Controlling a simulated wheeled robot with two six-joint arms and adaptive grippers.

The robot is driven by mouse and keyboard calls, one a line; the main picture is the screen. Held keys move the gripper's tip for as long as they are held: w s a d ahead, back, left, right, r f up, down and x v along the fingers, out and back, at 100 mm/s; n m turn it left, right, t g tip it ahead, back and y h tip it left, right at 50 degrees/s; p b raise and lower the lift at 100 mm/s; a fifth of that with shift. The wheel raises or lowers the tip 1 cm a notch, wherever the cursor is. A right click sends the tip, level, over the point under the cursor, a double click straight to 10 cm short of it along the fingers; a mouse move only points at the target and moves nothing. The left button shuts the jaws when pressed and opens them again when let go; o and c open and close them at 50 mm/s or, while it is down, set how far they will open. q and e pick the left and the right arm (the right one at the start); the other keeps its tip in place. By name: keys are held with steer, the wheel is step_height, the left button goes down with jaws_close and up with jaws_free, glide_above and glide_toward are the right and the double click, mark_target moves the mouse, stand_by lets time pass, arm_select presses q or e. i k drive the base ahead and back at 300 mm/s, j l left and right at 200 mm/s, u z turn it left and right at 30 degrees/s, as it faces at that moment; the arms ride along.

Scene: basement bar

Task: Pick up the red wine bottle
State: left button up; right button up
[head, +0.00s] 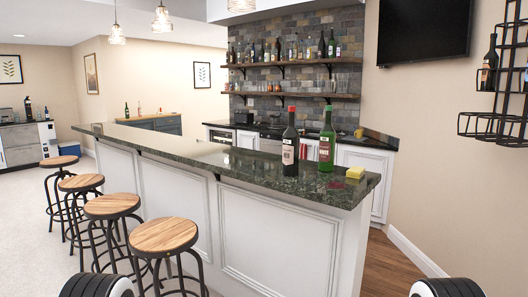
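Two bottles stand upright near the right end of the dark green stone bar counter (230,160). One is a dark, almost black bottle (290,140) with a bright red cap and a pale label, which looks like the red wine bottle. Neither of my grippers is in view; only black ribbed and white parts of my arms show at the bottom left and bottom right edges.
A yellow block, perhaps a sponge (355,172), lies right of the bottles. Several wooden stools (163,235) line the bar's left side. A wire rack (495,125) holding a bottle hangs on the right wall. Wood floor (390,268) is open right of the bar.

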mark_target(292, 137)
steer(key=i+l+u, duration=0.15)
steer(key=l+u, duration=0.15)
steer(key=i+l+u, duration=0.25)
steer(key=l+u, duration=0.55)
steer(key=l, duration=0.2)
